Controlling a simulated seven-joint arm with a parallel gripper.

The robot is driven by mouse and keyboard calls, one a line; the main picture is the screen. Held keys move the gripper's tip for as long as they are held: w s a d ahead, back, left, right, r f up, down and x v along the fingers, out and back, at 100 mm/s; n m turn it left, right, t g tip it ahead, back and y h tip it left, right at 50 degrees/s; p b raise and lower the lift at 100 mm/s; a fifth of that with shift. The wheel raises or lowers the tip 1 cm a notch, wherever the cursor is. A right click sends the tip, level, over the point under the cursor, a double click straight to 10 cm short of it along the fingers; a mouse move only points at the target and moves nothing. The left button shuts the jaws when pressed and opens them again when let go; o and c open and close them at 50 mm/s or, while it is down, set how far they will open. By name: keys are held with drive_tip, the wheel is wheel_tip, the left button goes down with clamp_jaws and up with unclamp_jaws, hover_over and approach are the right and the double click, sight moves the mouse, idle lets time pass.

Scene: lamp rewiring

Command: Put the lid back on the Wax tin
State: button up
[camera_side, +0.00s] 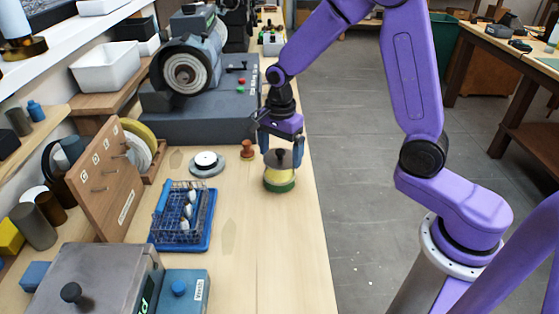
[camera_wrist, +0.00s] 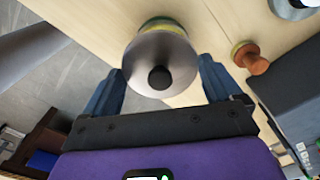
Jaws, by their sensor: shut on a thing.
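A round, yellow tin with a green base (camera_side: 279,184) stands upright on the bench near its right edge; no label is readable on it. A grey metal lid with a black knob (camera_side: 279,160) is at the top of the tin. My gripper (camera_side: 279,147) points down over it, shut on the lid with one finger on each side. In the wrist view the lid (camera_wrist: 162,52) fills the space between the fingers and hides most of the tin (camera_wrist: 160,23). I cannot tell whether the lid touches the tin's rim.
A small brown knobbed piece (camera_side: 247,149) and a white-topped disc (camera_side: 206,161) stand left of the tin. A blue tray with a wire rack (camera_side: 207,232) lies nearer the camera. A grey machine (camera_side: 200,118) stands behind. The bench in front of the tin is clear.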

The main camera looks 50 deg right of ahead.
sight(280, 158)
drive_tip(key=shift+w+f, duration=0.15)
drive_tip(key=shift+f, duration=1.55)
drive_tip(key=shift+f, duration=0.1)
drive_tip(key=shift+f, duration=0.3)
drive_tip(key=shift+f, duration=0.1)
drive_tip(key=o, duration=0.7)
